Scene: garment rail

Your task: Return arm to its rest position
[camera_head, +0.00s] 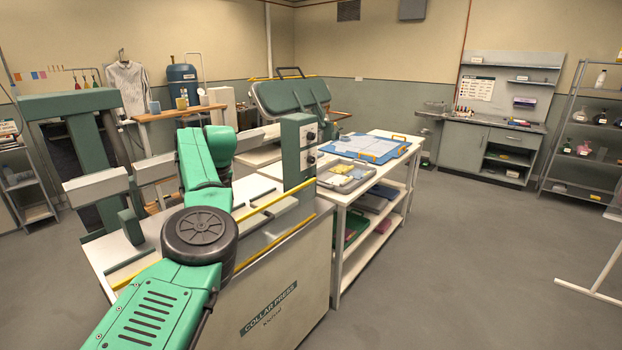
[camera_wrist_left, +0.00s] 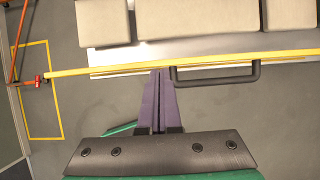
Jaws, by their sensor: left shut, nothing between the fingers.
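My left arm (camera_head: 165,300) comes in from the lower left in the head view. It is green with a dark round joint, and it reaches out over the collar press (camera_head: 300,295). Its gripper cannot be made out there. In the left wrist view my left gripper (camera_wrist_left: 159,72) shows two purple fingers pressed together with nothing between them. The fingertips appear close to a yellow bar (camera_wrist_left: 110,67) and just left of a black handle (camera_wrist_left: 215,80). Whether they touch the bar cannot be told. My right arm and gripper are out of view.
A white table (camera_head: 348,208) with a grey tray and blue board stands right of the press. Another green press (camera_head: 290,97) is behind. A wooden-topped table (camera_head: 180,113) is at the back left. Open floor (camera_head: 450,270) lies to the right, with a white stand (camera_head: 600,285) at the edge.

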